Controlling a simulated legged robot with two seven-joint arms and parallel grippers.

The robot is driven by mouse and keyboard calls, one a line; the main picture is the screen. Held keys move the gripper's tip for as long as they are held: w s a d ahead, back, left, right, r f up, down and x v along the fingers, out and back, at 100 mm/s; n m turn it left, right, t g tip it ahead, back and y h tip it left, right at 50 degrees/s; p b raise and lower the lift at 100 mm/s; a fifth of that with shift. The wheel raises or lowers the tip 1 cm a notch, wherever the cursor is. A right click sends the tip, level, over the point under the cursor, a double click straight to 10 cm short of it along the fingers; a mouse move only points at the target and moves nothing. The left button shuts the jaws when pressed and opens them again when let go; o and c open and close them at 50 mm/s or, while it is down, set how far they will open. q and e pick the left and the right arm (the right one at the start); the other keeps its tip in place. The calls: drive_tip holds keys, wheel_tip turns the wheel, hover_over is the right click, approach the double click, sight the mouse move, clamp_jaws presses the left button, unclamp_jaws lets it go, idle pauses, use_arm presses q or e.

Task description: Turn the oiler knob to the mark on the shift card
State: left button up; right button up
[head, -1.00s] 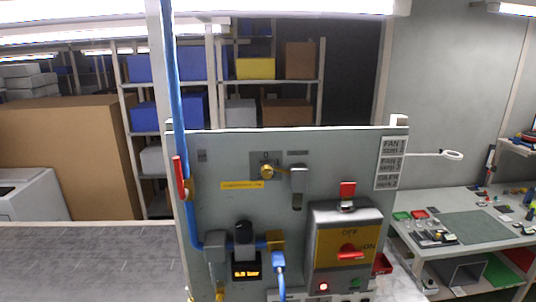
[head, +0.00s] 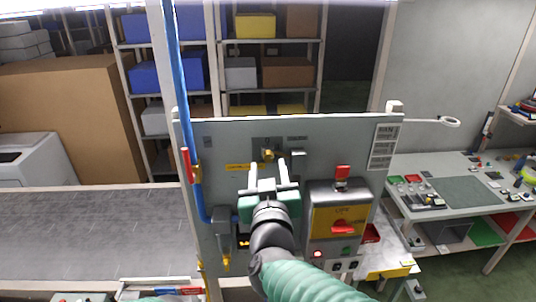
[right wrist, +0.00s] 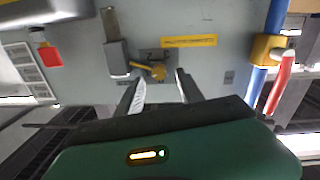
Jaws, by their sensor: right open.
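A small brass knob (head: 268,155) sits on a dark plate high on the grey panel (head: 220,150); I take it for the oiler knob. In the right wrist view the brass knob (right wrist: 157,71) has a short brass arm pointing toward a grey block. My right gripper (head: 268,170) is open in front of the panel, its fingers just below the knob in the head view. In the right wrist view the fingertips (right wrist: 160,78) point at the knob with nothing between them. The white shift card (head: 383,147) hangs at the panel's upper right; its print is too small to read surely.
A blue pipe with a red lever (head: 187,165) runs down the panel's left side. A grey block (right wrist: 118,58) sits close beside the knob. A cluttered workbench (head: 440,170) is at right.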

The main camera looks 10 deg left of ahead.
sight(268, 158)
drive_tip(key=w, duration=0.1)
drive_tip(key=w+a, duration=0.1)
drive_tip(key=shift+w+r+p, duration=0.1)
drive_tip(key=shift+w+p, duration=0.2)
drive_tip(key=shift+w, duration=0.1)
drive_tip(key=shift+w+d, duration=0.1)
drive_tip(key=shift+w, duration=0.3)
drive_tip(key=shift+d, duration=0.2)
drive_tip(key=shift+c, duration=1)
drive_tip(key=shift+s, duration=0.1)
clamp_jaws()
